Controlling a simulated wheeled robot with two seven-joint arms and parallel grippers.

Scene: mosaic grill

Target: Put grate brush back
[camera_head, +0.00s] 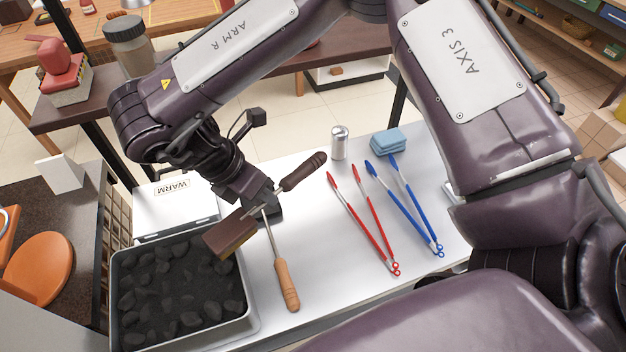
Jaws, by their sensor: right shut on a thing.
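The grate brush has a brown block head (231,236) with yellowish bristles at its lower edge and a dark brown handle (303,172). My right gripper (262,208) is shut on it, around the shaft between head and handle. The head is over the right rim of the coal tray; the handle points up and right over the table. The fingertips are partly hidden by the gripper body and the brush. My left gripper is out of view.
A wooden-handled tool (287,285) lies right beside the gripper. Red tongs (365,220), blue tongs (405,205), a shaker (339,143) and blue sponges (388,142) are on the white table. The coal tray (250,325) and a WARM box (176,208) stand left.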

